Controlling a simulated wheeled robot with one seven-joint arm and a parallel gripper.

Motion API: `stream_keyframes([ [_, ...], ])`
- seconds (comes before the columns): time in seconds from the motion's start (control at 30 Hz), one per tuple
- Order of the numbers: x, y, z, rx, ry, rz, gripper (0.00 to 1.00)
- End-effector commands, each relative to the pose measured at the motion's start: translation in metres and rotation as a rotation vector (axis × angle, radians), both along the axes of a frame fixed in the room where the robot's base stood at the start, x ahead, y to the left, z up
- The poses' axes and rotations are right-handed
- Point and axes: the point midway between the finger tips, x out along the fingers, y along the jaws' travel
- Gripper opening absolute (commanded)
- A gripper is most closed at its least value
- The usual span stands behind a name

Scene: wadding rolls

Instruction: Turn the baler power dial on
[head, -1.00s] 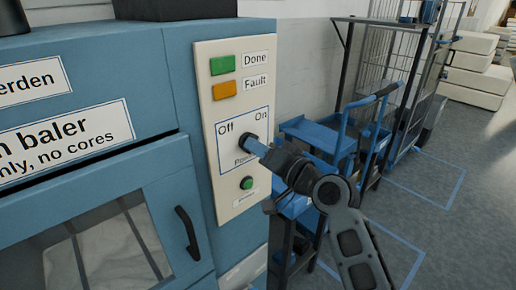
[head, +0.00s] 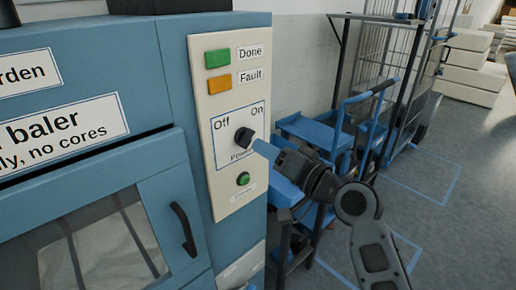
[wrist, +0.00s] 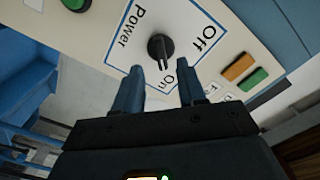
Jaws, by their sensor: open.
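The black power dial (head: 243,137) sits on the cream control panel (head: 226,197) of the blue baler, between the printed Off at upper left and On at upper right. It also shows in the wrist view (wrist: 160,48), where its raised grip runs down the picture, roughly toward the On label. My gripper (head: 256,148) is in front of the dial, to its right in the head view. In the wrist view its two blue fingers (wrist: 160,82) are apart with nothing between them, and the dial lies beyond the tips, seemingly clear of them. One finger partly hides the panel near On.
A green Done lamp (head: 217,58) and an orange Fault lamp (head: 219,84) are above the dial, and a green button (head: 243,179) is below it. The baler door handle (head: 184,230) sticks out at lower left. Blue trolleys (head: 307,130) stand to the right.

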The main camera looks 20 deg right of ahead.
Motion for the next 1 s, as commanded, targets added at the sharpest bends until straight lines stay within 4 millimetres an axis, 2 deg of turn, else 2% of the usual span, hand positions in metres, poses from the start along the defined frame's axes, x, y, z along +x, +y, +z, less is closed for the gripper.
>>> stream_keyframes([
  [0.1, -0.016, -0.006, -0.001, 0.0, 0.0, -0.001, 0.4],
  [0.23, -0.026, -0.008, -0.001, 0.0, 0.001, 0.001, 0.4],
  [0.8, -0.029, -0.009, -0.001, 0.0, 0.001, -0.001, 0.4],
  [0.87, -0.032, -0.009, -0.006, -0.004, 0.007, -0.008, 0.4],
  [1.0, -0.054, -0.008, -0.034, -0.032, 0.038, -0.052, 0.4],
])
